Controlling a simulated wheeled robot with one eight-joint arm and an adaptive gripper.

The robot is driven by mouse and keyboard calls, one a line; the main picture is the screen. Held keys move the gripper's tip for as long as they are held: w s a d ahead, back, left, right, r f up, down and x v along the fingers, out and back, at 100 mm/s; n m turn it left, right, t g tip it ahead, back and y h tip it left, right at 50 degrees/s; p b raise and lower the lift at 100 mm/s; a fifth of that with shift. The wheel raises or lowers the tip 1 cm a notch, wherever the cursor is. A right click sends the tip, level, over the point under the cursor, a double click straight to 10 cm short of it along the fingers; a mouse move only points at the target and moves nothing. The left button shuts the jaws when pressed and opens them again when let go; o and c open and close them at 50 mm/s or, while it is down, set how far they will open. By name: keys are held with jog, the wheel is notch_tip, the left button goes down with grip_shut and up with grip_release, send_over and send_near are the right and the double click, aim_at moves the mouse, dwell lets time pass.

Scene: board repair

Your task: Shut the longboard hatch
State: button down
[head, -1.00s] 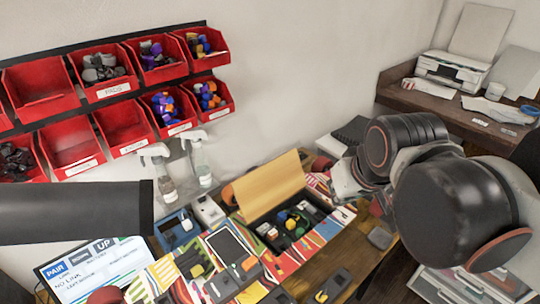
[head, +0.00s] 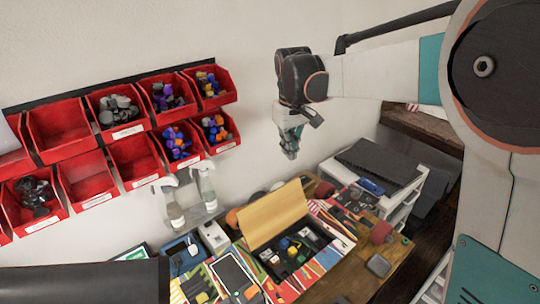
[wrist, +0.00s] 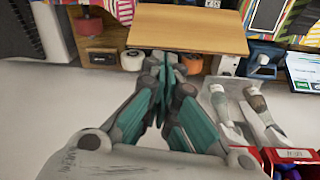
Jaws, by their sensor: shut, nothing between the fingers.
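The longboard hatch's wooden tan lid (head: 272,213) stands raised and tilted at the back edge of a dark compartment (head: 318,236) on the workbench. The compartment holds several small blocks and parts. My gripper (head: 290,153) points down, above and behind the lid near the wall, clear of it and shut with nothing in it. In the wrist view, my gripper's teal fingers (wrist: 168,68) show in front of the lid (wrist: 187,28), overlapping its lower edge in the picture. I cannot tell the exact gap there.
Red bins (head: 135,157) with parts hang on the wall at left. Spray bottles (head: 170,207) hang near the bench's back edge. Colourful boards and devices (head: 234,278) lie left of the compartment. A white drawer unit (head: 400,207) stands at right. Open space surrounds my gripper.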

jog(key=w+a+f+n+g+p, duration=0.2)
jog(key=w+a+f+g+p, duration=0.15)
jog(key=w+a+f, duration=0.45)
jog(key=s+d+f+b, duration=0.1)
jog(key=s+d+f, duration=0.1)
jog(key=d+f, duration=0.3)
notch_tip(320, 180, down, 4)
jog(key=shift+t+h+b, duration=0.4)
jog(key=shift+t, duration=0.05)
jog(key=shift+s+r, duration=0.1)
jog(key=shift+r, duration=0.05)
dwell(0.3)
